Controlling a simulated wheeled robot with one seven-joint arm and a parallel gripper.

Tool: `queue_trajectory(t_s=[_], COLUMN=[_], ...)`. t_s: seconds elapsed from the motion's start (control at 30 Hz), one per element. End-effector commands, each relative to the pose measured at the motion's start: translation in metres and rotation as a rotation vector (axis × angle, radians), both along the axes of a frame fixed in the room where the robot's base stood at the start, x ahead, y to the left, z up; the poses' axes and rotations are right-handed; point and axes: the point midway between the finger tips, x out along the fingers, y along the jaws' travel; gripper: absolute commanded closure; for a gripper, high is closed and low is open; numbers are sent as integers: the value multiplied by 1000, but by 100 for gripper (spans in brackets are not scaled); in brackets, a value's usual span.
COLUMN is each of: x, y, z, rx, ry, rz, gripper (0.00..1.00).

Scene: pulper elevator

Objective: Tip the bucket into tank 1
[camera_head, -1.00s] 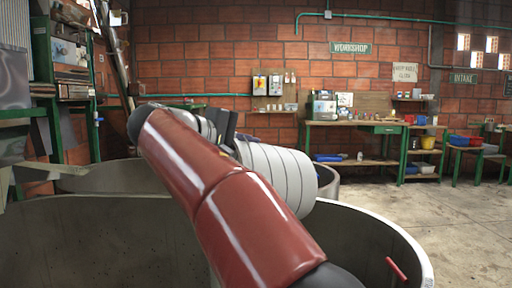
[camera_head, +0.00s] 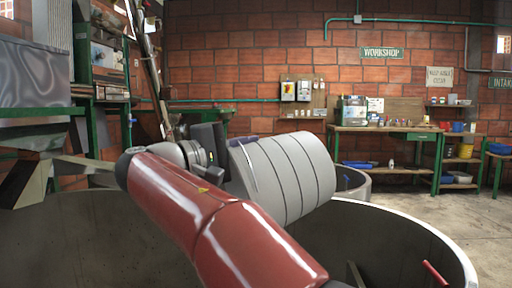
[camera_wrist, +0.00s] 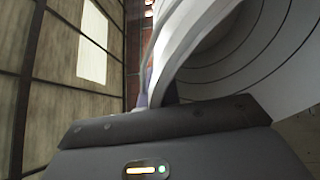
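The bucket (camera_head: 285,180) is pale grey-white with dark rings. It is held in the air, tipped well over on its side, above a large round grey tank (camera_head: 455,250). My gripper (camera_head: 230,160) is at the bucket's left end, at its rim, and appears shut on it; the fingertips are partly hidden. In the wrist view the bucket's curved rim and ringed inside (camera_wrist: 250,60) show close in front of the gripper. No contents are visible in the part seen. No number shows on the tank, so I cannot tell which tank it is.
Another round tank (camera_head: 356,186) stands behind the bucket. A red handle (camera_head: 435,272) shows inside the near tank's right side. Green-framed metalwork (camera_head: 100,75) stands at left. A workbench (camera_head: 385,130) is along the brick wall. Open floor lies at right.

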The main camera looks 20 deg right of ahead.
Motion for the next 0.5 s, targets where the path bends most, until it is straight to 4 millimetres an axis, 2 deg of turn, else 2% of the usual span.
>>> queue_trajectory(t_s=[0.5], x=[-3], y=[38], z=[-7], rx=[-189], ry=[-12], rz=[1], gripper=[100])
